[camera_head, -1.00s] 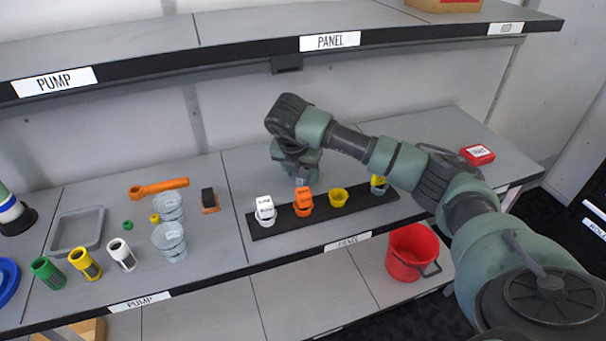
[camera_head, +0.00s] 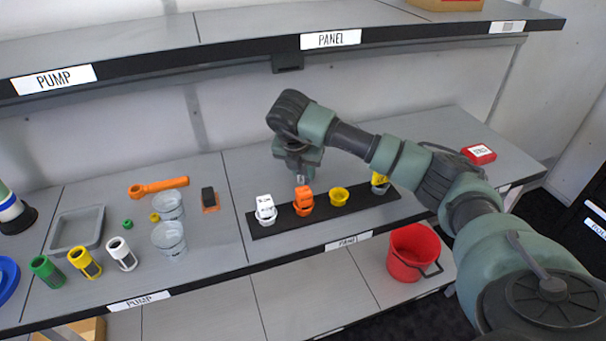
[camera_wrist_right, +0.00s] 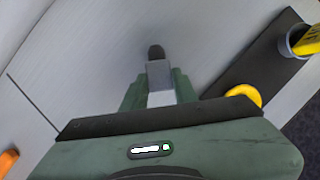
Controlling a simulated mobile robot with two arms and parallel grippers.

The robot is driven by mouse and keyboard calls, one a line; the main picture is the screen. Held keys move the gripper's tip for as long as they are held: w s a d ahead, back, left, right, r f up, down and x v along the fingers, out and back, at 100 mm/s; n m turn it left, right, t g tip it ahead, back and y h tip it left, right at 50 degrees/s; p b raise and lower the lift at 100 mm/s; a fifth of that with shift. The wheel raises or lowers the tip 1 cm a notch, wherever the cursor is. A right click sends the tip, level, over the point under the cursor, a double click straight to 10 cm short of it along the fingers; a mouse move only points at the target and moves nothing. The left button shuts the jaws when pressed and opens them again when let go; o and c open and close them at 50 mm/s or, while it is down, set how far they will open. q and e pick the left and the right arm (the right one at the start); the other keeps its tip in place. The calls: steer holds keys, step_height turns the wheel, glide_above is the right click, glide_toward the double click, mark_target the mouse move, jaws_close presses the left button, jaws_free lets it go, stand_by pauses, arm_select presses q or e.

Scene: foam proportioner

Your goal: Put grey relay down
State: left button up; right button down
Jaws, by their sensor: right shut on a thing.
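My right gripper (camera_wrist_right: 158,92) is shut on the grey relay (camera_wrist_right: 159,74), a small grey block with a dark end, seen between the green fingers in the right wrist view. In the head view the right gripper (camera_head: 299,176) is over the panel shelf, behind the dark socket strip (camera_head: 285,224). The relay is mostly hidden there, and I cannot tell whether it touches the shelf. The strip carries a white relay (camera_head: 264,206), an orange relay (camera_head: 303,196), an empty yellow socket (camera_head: 339,196) and a yellow relay (camera_head: 379,179) in a grey socket. My left gripper is not in view.
An orange wrench (camera_head: 160,187), a black and orange block (camera_head: 209,199), clear cups (camera_head: 168,238) and a grey tray (camera_head: 76,229) lie left. A red box (camera_head: 479,154) is at the right end. The upper shelf (camera_head: 240,47) overhangs. Shelf behind the strip is bare.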

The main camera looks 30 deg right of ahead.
mark_target(303, 173)
step_height(303, 173, up, 10)
steer(key=b, duration=0.1)
steer(key=s+a, duration=0.2)
steer(key=s, duration=0.7)
steer(key=s+a, duration=0.2)
steer(key=s, duration=0.8)
steer(key=shift+a+r, duration=0.25)
steer(key=shift+a, duration=0.05)
